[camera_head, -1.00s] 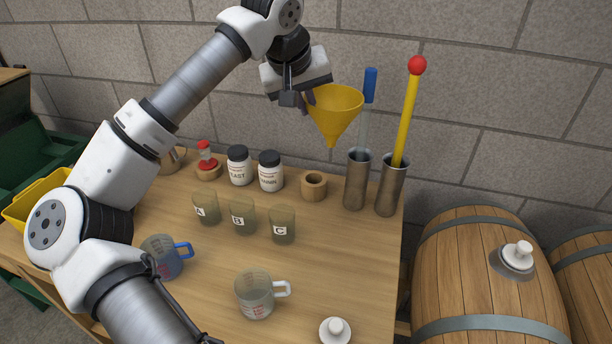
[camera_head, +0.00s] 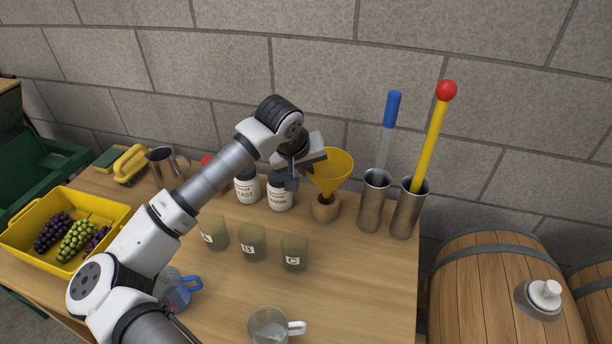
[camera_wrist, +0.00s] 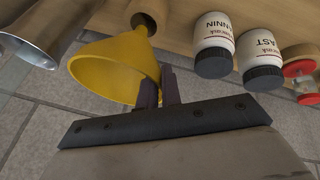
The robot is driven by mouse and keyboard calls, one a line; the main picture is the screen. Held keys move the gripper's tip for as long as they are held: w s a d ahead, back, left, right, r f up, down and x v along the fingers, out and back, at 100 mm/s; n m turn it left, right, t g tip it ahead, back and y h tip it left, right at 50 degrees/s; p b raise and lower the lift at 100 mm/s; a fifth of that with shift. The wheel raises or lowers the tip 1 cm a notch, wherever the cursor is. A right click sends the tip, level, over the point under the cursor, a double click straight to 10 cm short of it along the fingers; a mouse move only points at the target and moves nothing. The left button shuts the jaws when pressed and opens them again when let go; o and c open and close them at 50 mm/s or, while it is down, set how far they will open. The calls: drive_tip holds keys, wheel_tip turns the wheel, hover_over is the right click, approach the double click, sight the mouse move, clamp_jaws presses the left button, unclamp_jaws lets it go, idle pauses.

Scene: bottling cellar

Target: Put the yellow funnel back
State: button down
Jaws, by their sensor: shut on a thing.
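The yellow funnel (camera_head: 331,172) is upright at the back of the table, its spout down at a small round wooden holder (camera_head: 325,208). The spout's tip appears to be in the holder's opening; how deep it sits is hard to tell. My gripper (camera_head: 291,181) is shut on the left side of the funnel. In the wrist view the fingers (camera_wrist: 160,90) grip the funnel (camera_wrist: 112,68) at its rim, and the wooden holder (camera_wrist: 143,24) shows beyond the spout.
Metal cylinders (camera_head: 372,205) with a blue-handled tool and a red-topped yellow rod stand just right. Two black-lidded jars (camera_head: 279,194) stand just left. Cups A, B and C (camera_head: 294,254) and a clear jug (camera_head: 268,326) are in front. A yellow crate (camera_head: 110,213) holds grapes.

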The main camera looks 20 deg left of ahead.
wheel_tip(320, 180, down, 4)
drive_tip(key=shift+r+p, duration=0.1)
drive_tip(key=shift+p, duration=0.4)
drive_tip(key=shift+f+b, duration=0.7)
drive_tip(key=shift+b, duration=0.5)
drive_tip(key=c, duration=1.6)
unclamp_jaws()
drive_tip(key=shift+r, duration=0.1)
